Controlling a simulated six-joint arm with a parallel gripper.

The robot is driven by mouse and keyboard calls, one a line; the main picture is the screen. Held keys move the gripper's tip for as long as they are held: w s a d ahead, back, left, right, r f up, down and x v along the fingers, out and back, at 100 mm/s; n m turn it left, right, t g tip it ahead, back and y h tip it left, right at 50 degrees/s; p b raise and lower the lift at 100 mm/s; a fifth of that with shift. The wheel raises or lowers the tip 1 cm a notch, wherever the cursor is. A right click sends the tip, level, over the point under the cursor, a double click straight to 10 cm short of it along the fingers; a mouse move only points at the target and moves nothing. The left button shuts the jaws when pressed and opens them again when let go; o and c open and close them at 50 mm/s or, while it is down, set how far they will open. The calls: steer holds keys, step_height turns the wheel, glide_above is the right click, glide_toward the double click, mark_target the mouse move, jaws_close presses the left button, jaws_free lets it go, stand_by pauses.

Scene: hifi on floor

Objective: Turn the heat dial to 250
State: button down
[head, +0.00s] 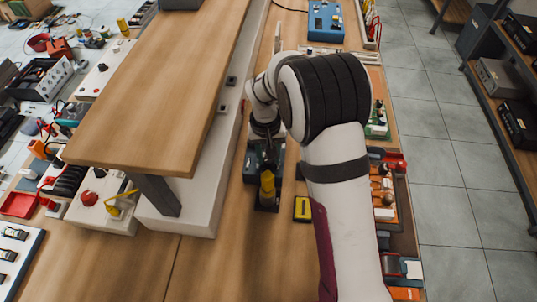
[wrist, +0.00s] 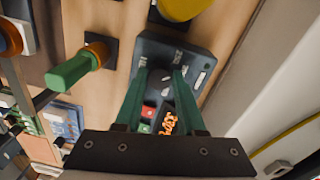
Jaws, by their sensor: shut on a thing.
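A dark blue-grey control box (head: 262,162) lies on the wooden bench beneath my wrist. In the wrist view, the box (wrist: 185,48) has white markings, red and green buttons and an orange lit display (wrist: 168,121). I cannot read its digits surely. The heat dial (wrist: 160,82) is a small dark knob on the box's face, mostly hidden between the fingers. My gripper (wrist: 161,72) has its green fingers closed on the dial, one on each side. In the head view my gripper (head: 265,133) is just above the box and largely hidden by my arm.
A yellow knob on a dark base (head: 267,186) stands close to the box. A yellow-and-black block (head: 303,208) lies to its right. A raised wooden shelf (head: 165,80) is on the left. A green handle (wrist: 72,70) stands beside the box in the wrist view.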

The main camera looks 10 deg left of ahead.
mark_target(267, 161)
steer(key=shift+n, duration=2.3)
steer(key=c, duration=0.5)
jaws_free()
step_height(267, 161, up, 16)
steer(key=shift+s+a, duration=0.2)
steer(key=shift+a, duration=0.05)
steer(key=shift+f, duration=0.1)
